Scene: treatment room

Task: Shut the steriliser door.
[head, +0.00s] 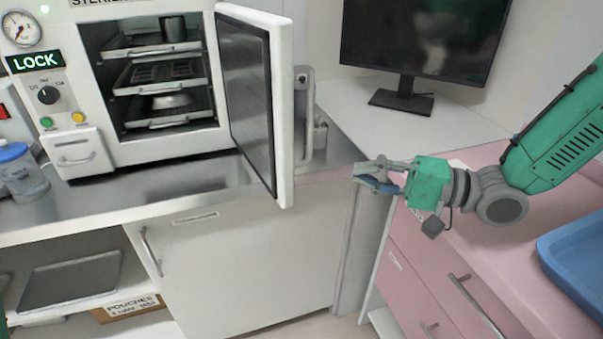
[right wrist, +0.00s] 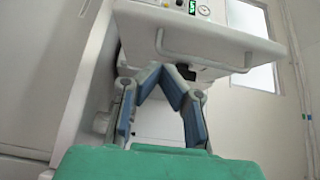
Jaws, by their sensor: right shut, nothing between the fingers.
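The steriliser (head: 170,149) stands on the counter at the left in the head view. Its door (head: 283,110) is hinged on the right side and stands wide open toward me, with its dark inner panel facing left. A grey handle (head: 306,115) is on the door's outer side. Trays with metal items show in the open chamber (head: 160,75). My right gripper (head: 362,175) is to the right of the door, apart from it, shut and empty. In the right wrist view the gripper's fingertips (right wrist: 165,70) meet below the pale door and its handle (right wrist: 200,57). My left gripper is not in view.
A monitor (head: 420,40) stands on the white desk behind my right gripper. A pink drawer unit (head: 440,265) and a blue tray (head: 575,262) are at the right. A blue-lidded jar (head: 20,172) stands at the counter's left. The counter before the chamber is clear.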

